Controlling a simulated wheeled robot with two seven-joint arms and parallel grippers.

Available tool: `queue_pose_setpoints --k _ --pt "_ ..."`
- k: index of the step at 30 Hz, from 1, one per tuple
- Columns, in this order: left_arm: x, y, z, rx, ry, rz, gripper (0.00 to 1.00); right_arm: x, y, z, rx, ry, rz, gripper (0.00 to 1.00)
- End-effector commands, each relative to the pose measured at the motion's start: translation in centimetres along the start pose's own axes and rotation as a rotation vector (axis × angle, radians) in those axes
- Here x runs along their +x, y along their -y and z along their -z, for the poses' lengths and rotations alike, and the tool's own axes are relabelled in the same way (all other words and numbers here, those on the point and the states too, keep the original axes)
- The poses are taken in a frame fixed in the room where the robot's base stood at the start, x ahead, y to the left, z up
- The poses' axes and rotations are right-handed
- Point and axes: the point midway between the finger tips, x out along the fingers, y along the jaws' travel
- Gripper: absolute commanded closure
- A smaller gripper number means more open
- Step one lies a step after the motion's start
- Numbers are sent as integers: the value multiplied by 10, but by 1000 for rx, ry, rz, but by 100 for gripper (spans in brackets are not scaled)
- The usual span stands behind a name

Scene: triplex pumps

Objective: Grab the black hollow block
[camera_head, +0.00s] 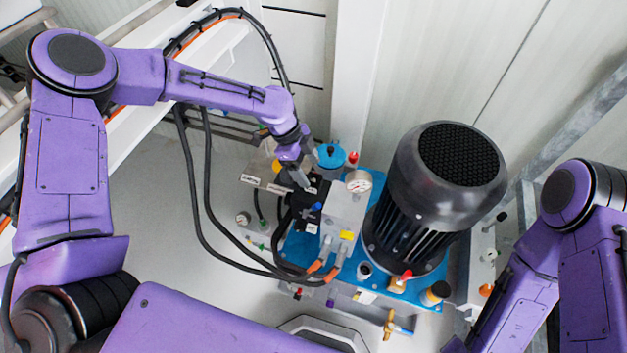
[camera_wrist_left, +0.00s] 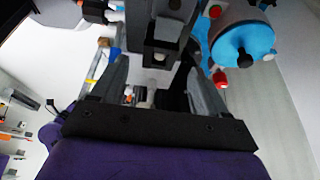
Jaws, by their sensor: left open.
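The black hollow block (camera_head: 303,201) sits on the left side of the grey pump body in the head view, partly hidden by my left gripper. In the left wrist view a dark block with a square opening (camera_wrist_left: 160,42) stands just beyond and between the fingertips. My left gripper (camera_head: 301,181) points down at the block from above. In the left wrist view its fingers (camera_wrist_left: 156,68) are spread apart, with nothing clamped between them. Whether either finger touches the block cannot be told. My right gripper is out of view.
The pump body (camera_head: 345,208) carries a gauge (camera_head: 358,181). A large black motor (camera_head: 437,190) stands to its right on the blue base (camera_head: 420,292). A blue-capped part (camera_head: 331,155) is close to the gripper. Black hoses (camera_head: 213,225) loop at left.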

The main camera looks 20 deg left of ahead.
Motion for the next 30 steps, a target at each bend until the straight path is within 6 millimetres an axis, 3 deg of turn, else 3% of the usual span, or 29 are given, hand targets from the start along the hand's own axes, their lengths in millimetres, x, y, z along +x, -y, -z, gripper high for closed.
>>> queue_pose_setpoints --k 9,17,18,24,30 --pt "49 -3 -5 -2 1 0 26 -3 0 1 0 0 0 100" --pt "56 -2 -6 -3 1 4 26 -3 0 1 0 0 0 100" --pt "56 -2 -6 -4 1 4 29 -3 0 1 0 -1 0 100" --pt "55 -2 -6 -4 1 4 88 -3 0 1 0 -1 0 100" --pt "54 -2 -6 -4 0 5 88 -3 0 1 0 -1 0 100"
